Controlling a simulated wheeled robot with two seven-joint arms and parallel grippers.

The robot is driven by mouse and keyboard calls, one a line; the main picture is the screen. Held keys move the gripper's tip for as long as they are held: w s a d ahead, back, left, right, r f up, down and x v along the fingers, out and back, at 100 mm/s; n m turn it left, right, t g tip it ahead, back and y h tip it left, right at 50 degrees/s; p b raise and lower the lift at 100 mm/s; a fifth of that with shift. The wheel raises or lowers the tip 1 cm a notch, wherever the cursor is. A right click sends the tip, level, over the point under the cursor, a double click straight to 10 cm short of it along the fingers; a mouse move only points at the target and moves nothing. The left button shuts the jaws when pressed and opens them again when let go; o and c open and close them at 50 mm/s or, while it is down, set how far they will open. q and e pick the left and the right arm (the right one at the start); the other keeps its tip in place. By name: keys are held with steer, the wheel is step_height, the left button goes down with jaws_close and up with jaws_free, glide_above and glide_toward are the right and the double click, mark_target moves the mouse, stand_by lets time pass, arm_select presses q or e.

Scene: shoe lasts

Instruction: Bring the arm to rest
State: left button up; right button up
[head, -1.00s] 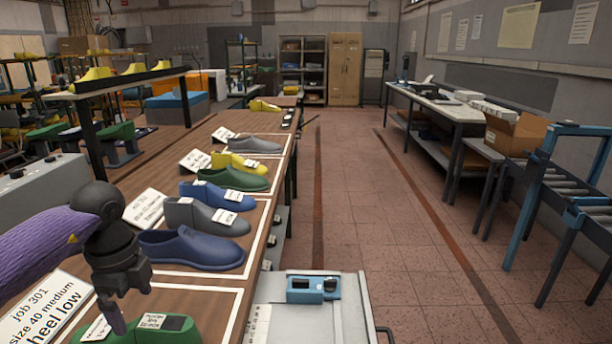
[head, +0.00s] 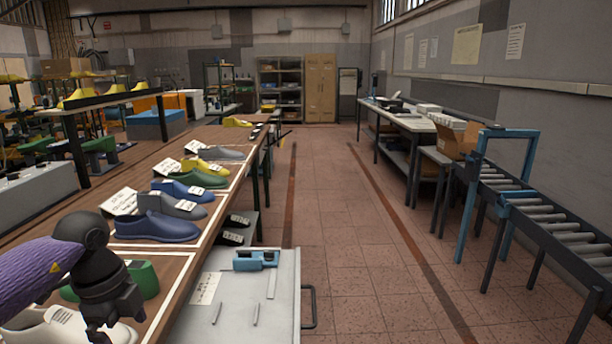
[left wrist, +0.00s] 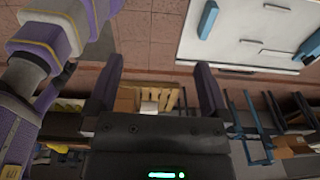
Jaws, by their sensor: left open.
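My left arm comes in from the left in the head view. Its dark gripper (head: 112,318) hangs at the lower left, over the near end of the long workbench, above a cream shoe (head: 62,326) and a green last (head: 143,280). In the left wrist view the two fingers of the left gripper (left wrist: 160,88) stand wide apart with nothing between them. Floor and distant furniture show beyond them. My right gripper is in neither view.
Lasts, including a dark blue one (head: 158,227), stand in a row with cards on the workbench (head: 172,290). A white cart top (head: 275,318) carries a blue device (head: 256,260). The aisle floor (head: 345,240) is clear. A roller conveyor (head: 540,215) stands right.

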arm_select(q)
steer(key=w+d+f+n+t+h, duration=0.1)
steer(key=w+d+f+t+h, duration=0.1)
steer(key=d+f+t+h, duration=0.45)
steer(key=w+d+f+n+t+h, duration=0.1)
steer(key=w+d+f+t+h, duration=0.2)
steer(key=d+f, duration=0.75)
steer(key=s+a+f+n+y, duration=0.3)
steer(key=s+f+n+y, duration=0.15)
steer(key=s+f, duration=0.45)
steer(key=s+a+f+n+y, duration=0.35)
steer(key=s+f+n, duration=0.2)
steer(key=f, duration=0.55)
steer(key=s+f+g, duration=0.2)
steer(key=s+g, duration=0.1)
steer(key=s, duration=0.6)
steer(key=s+d+f+n+g+y, duration=0.1)
steer(key=s+f+g, duration=0.2)
steer(key=s, duration=0.6)
steer(key=s+f+n+g+y, duration=0.1)
steer(key=s+f+g, duration=0.2)
steer(key=s, duration=0.6)
steer(key=shift+s+d, duration=0.15)
steer(key=shift+s, duration=0.15)
